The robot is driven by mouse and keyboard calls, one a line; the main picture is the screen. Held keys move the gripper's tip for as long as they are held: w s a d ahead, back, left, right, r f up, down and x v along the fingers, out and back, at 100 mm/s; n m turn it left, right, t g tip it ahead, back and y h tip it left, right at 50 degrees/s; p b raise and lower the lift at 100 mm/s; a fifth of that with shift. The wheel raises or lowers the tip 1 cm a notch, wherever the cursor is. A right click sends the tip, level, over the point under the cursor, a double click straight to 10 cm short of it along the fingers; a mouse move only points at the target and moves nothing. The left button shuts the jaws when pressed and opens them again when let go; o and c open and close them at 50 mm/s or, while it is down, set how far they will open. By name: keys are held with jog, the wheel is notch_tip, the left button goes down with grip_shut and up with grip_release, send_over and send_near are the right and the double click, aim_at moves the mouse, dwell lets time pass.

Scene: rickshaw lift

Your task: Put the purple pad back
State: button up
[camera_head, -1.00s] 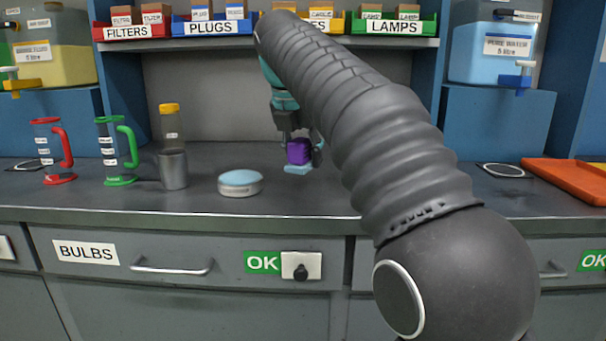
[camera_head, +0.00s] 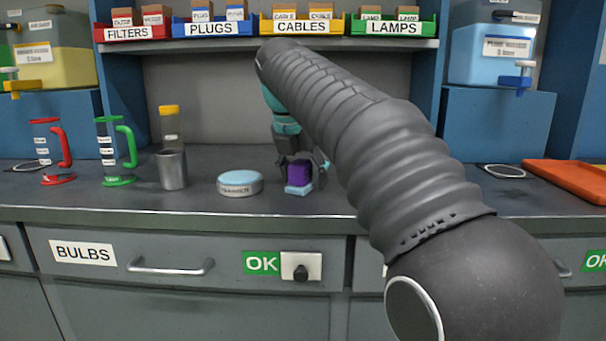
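The purple pad (camera_head: 299,173) shows as a small purple block with a light blue part (camera_head: 298,189) under it, low at the grey counter, right of the round light blue-topped tub. My gripper (camera_head: 303,178) is over it from behind, pointing down, with one dark finger on its left and one on its right. Whether the fingers press on the block cannot be made out at this size. Whether the light blue part is fixed to the purple block or separate, and whether it touches the counter, is also unclear.
The round tub (camera_head: 240,183) stands close on the left. Beyond it are a metal cup (camera_head: 172,170), a green-handled jug (camera_head: 116,150) and a red-handled jug (camera_head: 50,150). Labelled bins (camera_head: 300,26) line the shelf above. An orange tray (camera_head: 570,178) lies at far right.

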jog(key=p+v, duration=0.2)
jog(key=v, duration=1)
jog(key=shift+r, duration=0.1)
